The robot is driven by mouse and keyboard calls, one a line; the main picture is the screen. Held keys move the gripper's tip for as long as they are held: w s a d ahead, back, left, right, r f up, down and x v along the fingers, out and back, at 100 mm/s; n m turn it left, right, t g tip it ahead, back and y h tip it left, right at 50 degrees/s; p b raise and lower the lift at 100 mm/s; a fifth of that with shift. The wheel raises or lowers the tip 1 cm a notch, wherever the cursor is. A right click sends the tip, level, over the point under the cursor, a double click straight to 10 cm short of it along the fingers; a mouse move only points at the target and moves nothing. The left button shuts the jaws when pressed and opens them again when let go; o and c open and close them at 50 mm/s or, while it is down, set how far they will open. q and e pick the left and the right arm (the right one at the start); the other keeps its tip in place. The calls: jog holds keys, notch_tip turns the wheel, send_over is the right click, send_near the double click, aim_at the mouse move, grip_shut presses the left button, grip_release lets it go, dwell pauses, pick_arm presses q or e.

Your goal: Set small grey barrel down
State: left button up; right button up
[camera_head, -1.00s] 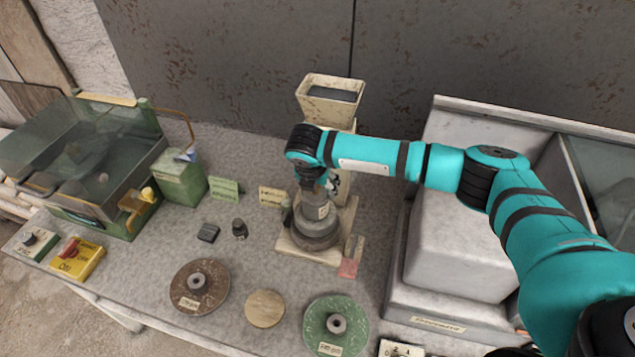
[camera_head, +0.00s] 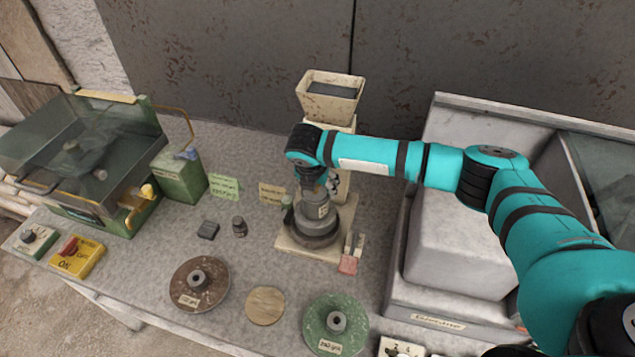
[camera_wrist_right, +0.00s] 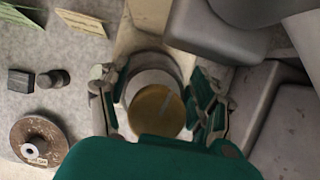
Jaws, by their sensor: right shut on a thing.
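The small grey barrel (camera_head: 317,208) is upright and stepped, with a pale label on its front. It stands over a wider dark grey round part on the cream stand (camera_head: 294,246); whether it touches that part I cannot tell. In the right wrist view a round grey rim with a yellow-brown disc (camera_wrist_right: 157,110) shows between the fingers. My right gripper (camera_wrist_right: 160,104) comes from above and is shut on the barrel, one finger on each side. The arm hides the barrel's top in the head view. My left gripper is not in view.
A cream hopper (camera_head: 331,92) rises behind the barrel. A grey metal housing (camera_head: 466,240) stands close on the right. Left are a small dark bottle (camera_head: 239,227) and a dark block (camera_head: 208,230). Brown (camera_head: 200,296) and green (camera_head: 327,342) discs and a wooden disc (camera_head: 265,306) lie in front.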

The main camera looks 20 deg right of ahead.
jog(key=shift+f, duration=0.7)
jog(key=o, duration=1.7)
jog(key=shift+o, duration=0.3)
jog(key=shift+f+b, duration=0.1)
jog(key=shift+b, duration=0.2)
jog(key=shift+r+p, duration=2.1)
jog(key=shift+p, duration=0.25)
jog(key=shift+s+f, duration=0.15)
